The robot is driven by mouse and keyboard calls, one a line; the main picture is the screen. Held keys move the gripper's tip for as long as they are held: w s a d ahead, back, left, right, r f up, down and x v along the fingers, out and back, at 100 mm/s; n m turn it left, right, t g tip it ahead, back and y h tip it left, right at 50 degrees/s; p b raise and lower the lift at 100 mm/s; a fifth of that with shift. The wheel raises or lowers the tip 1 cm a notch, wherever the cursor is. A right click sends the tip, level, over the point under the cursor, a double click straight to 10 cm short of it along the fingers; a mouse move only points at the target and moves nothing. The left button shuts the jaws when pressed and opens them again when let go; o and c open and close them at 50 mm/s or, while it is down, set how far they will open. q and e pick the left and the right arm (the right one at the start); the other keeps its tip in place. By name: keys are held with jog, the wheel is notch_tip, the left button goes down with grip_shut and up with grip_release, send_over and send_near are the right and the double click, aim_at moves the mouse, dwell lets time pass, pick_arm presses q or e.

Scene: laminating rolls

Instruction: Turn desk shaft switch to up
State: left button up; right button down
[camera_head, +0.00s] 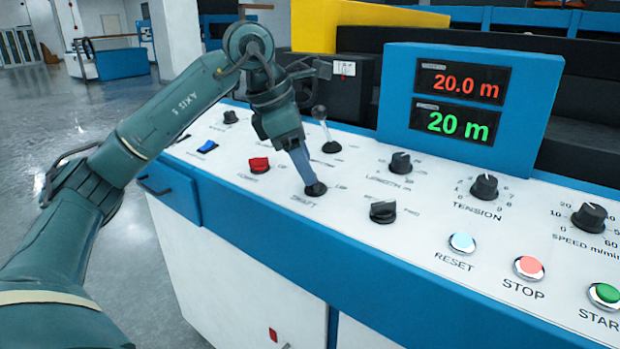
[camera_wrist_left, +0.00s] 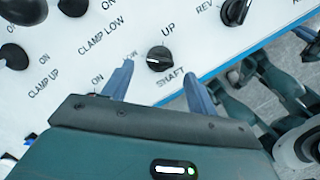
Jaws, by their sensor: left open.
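The shaft switch (camera_head: 316,189) is a small black rotary knob on the white desk panel. In the left wrist view the shaft switch (camera_wrist_left: 160,58) lies between LOW on its left and UP above right. A pale mark on the knob seems to face left, toward LOW. My left gripper (camera_head: 308,178) points down at the knob. In the left wrist view the open blue fingers of the left gripper (camera_wrist_left: 158,69) stand on either side of the knob, with visible gaps. Contact cannot be told.
A black selector (camera_head: 383,211) stands right of the shaft switch, and a red rocker switch (camera_head: 259,164) to its left. A tall lever (camera_head: 325,130) rises behind my gripper. A blue display box (camera_head: 400,95) stands on the desk behind.

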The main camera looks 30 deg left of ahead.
pick_arm(q)
jog(key=shift+x, duration=1.75)
jog(key=c, duration=1)
jog(key=shift+r, duration=0.1)
